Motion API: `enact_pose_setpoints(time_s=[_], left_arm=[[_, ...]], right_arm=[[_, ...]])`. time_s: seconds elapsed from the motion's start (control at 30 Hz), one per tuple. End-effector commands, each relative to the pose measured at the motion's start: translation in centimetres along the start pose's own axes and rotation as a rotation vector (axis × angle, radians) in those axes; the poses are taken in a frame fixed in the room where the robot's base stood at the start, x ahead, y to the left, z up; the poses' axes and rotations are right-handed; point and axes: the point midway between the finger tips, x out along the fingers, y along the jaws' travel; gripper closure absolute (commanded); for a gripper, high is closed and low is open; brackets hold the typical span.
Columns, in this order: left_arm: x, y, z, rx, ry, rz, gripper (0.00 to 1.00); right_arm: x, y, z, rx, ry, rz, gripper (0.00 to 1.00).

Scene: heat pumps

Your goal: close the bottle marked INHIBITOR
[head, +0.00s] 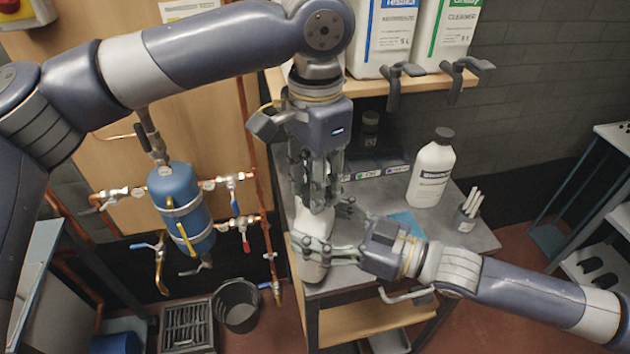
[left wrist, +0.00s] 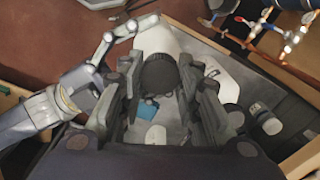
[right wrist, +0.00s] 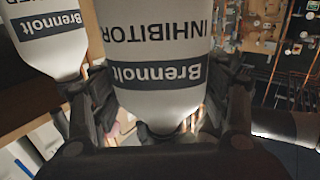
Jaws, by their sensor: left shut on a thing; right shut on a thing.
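The white INHIBITOR bottle (head: 314,222) stands at the bench's left front edge. In the right wrist view its label (right wrist: 165,45) appears upside down. My right gripper (head: 318,252) comes from the right and is shut around the bottle's body. My left gripper (head: 318,200) points down from above, over the bottle's top. In the left wrist view a dark round cap (left wrist: 160,73) sits between its fingers, and the gripper is shut on it. The fingers hide the joint between cap and neck, so I cannot tell whether the cap is seated.
A second white bottle (head: 432,172) with a black cap stands at the bench's back right, beside a cup of white sticks (head: 467,215). A blue cloth (head: 408,222) lies near my right gripper. A shelf (head: 430,87) with large canisters and hooks overhangs the back.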

Motion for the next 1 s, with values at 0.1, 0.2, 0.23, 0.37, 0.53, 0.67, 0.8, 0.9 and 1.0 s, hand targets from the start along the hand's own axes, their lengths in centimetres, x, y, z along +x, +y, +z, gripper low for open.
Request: enact_pose_setpoints(time_s=[0.1, 0.2, 0.23, 0.37, 0.53, 0.67, 0.8, 0.9, 1.0], left_arm=[[0.1, 0.0, 0.0, 0.075, -0.002, 0.0, 0.98], [0.0, -0.1, 0.0, 0.147, -0.001, -0.001, 0.98], [0.0, -0.1, 0.0, 0.145, -0.001, -0.002, 0.98], [0.0, -0.1, 0.0, 0.143, -0.001, -0.002, 0.6], [0.0, -0.1, 0.0, 0.143, -0.001, -0.002, 0.46], [0.0, 0.0, 0.0, 0.143, -0.001, -0.001, 0.46], [-0.2, 0.0, 0.0, 0.143, 0.0, -0.001, 0.46], [-1.2, 0.0, -0.1, 0.143, 0.001, -0.002, 0.46], [-3.0, 0.0, -0.1, 0.142, 0.002, -0.003, 0.46]], right_arm=[[0.0, 0.0, 0.0, -0.001, 0.001, -0.001, 0.98], [0.0, 0.0, -0.1, -0.001, 0.001, -0.001, 0.98], [0.0, 0.0, -0.1, -0.001, 0.001, -0.001, 0.98], [0.0, 0.0, -0.1, -0.001, 0.001, -0.001, 0.98], [0.0, 0.0, -0.1, -0.001, 0.001, -0.001, 0.98], [0.0, 0.0, 0.0, -0.001, 0.001, 0.0, 0.98], [0.0, 0.0, 0.0, -0.001, 0.001, 0.0, 0.98], [0.0, 0.0, 0.0, 0.0, 0.001, 0.0, 0.98], [0.0, 0.0, 0.0, 0.0, 0.001, 0.0, 0.98]])
